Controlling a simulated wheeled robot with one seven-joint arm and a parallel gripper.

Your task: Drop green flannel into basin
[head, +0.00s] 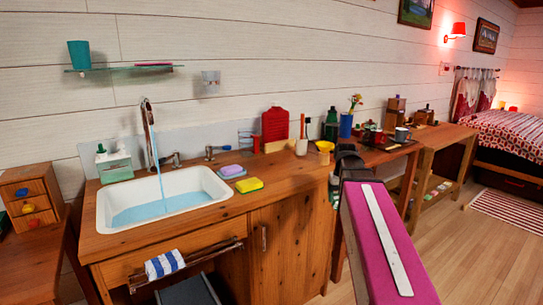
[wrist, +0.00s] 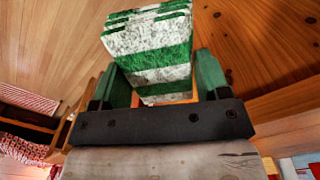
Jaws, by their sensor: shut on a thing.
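The basin (head: 108,205) is a white sink set in the wooden counter at the left of the head view, with light blue water in it and a stream running from the tap. The green flannel (wrist: 150,38), green and white striped and folded, is between the fingers of my gripper (wrist: 162,72) in the wrist view. My gripper is shut on it. In the head view my arm reaches in at the lower right, and its dark end is by the counter's right end, well to the right of the basin. The flannel is mostly hidden there.
A yellow-green sponge (head: 249,185) and a purple sponge (head: 232,170) lie right of the basin. A soap dispenser (head: 114,163) stands behind its left corner. A blue-striped cloth (head: 164,264) hangs on the front rail.

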